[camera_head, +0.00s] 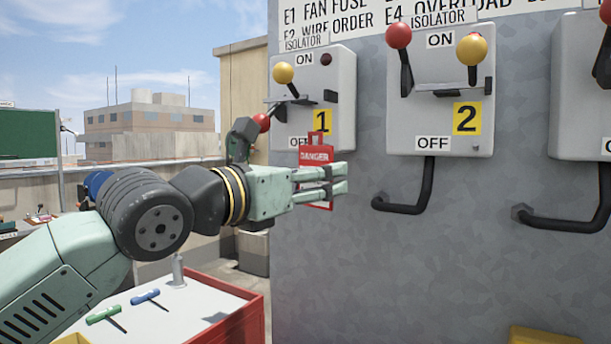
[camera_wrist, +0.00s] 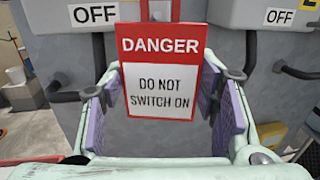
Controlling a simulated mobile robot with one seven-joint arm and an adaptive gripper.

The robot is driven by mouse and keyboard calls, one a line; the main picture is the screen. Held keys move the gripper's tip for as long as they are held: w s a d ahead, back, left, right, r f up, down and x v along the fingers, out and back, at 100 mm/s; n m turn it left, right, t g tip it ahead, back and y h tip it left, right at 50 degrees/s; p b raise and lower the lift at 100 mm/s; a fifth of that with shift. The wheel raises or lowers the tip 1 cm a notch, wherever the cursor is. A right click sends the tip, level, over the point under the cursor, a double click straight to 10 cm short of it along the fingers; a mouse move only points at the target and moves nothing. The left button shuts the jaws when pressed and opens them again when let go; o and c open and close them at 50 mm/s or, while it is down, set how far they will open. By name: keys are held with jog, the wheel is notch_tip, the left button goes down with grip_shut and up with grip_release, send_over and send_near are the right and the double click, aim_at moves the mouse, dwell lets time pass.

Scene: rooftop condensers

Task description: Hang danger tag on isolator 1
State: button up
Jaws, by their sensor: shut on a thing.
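The red and white danger tag (camera_head: 316,154) is between the fingers of my gripper (camera_head: 335,180), in front of the cabinet and just below isolator 1 (camera_head: 340,85). In the wrist view the tag (camera_wrist: 160,75) stands upright facing me, reading DANGER DO NOT SWITCH ON, with a red loop at its top. My gripper (camera_wrist: 165,125) is shut on it, though the grip point is partly hidden. Isolator 1 is a grey box with a yellow number 1 label, a yellow-knobbed lever (camera_head: 284,74) at the top and a red-knobbed lever (camera_head: 261,122) at its lower left.
Isolator 2 (camera_head: 440,130) is to the right, with red and yellow knobs. A red-edged trolley (camera_head: 250,312) with green and blue tools stands below my arm. Open rooftop lies to the left.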

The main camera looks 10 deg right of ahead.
jog(key=shift+w+d+f+b, duration=0.25)
jog(key=shift+w+d+b, duration=0.5)
jog(key=shift+w+d, duration=0.1)
dwell(0.4)
jog(key=o, duration=1.3)
